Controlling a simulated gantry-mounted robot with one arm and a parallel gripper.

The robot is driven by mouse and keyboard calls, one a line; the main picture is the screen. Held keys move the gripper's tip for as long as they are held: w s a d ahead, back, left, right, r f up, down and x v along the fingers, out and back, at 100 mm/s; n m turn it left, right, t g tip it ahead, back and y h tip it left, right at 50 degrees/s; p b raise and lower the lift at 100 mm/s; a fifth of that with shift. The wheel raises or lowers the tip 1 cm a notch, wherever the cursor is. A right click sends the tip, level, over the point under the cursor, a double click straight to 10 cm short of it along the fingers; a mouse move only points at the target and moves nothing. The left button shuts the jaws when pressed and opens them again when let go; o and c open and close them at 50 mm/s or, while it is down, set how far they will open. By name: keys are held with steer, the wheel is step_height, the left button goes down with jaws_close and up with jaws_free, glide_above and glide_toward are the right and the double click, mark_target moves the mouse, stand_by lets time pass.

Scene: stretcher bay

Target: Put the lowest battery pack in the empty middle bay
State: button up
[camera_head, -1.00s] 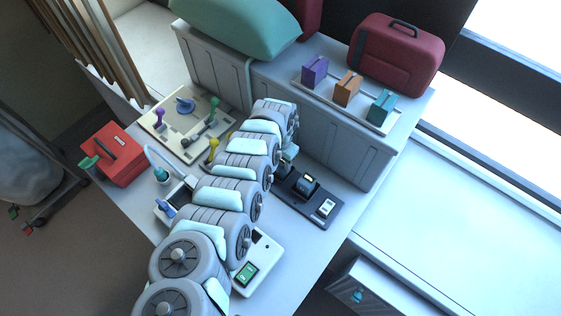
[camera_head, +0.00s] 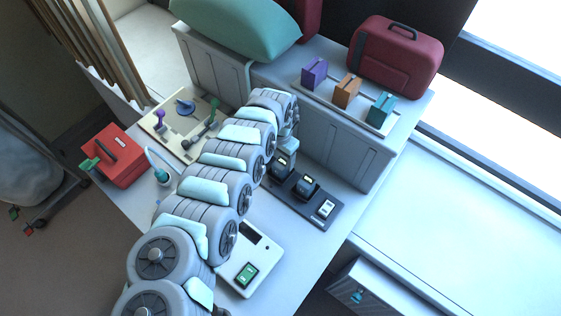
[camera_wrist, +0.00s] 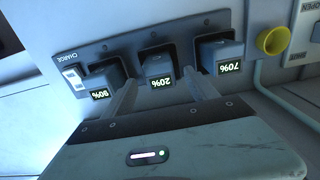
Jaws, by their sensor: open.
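Three dark battery packs stand in a row in the wrist view, their readouts upside down. The middle one reads 20% (camera_wrist: 157,66), the left one 90% (camera_wrist: 103,78) and the right one 70% (camera_wrist: 223,52). They sit on a dark charger plate (camera_wrist: 122,52) marked CHARGE. My gripper (camera_wrist: 160,80) is open and empty, with one finger to each side of the 20% pack. I cannot tell how deep the fingers reach. In the head view, the dark plate (camera_head: 318,222) shows beside my arm. A white device (camera_head: 268,262) with a green screen and a dark recess is partly hidden; an empty middle bay is not clear.
A grey raised cabinet (camera_head: 340,150) stands behind the charger plate. On it are purple (camera_head: 314,72), orange (camera_head: 346,92) and teal (camera_head: 381,108) blocks and a red case (camera_head: 396,58).

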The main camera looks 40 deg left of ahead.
step_height(320, 180, up, 8)
steer(key=shift+r, duration=0.15)
stand_by(0.7)
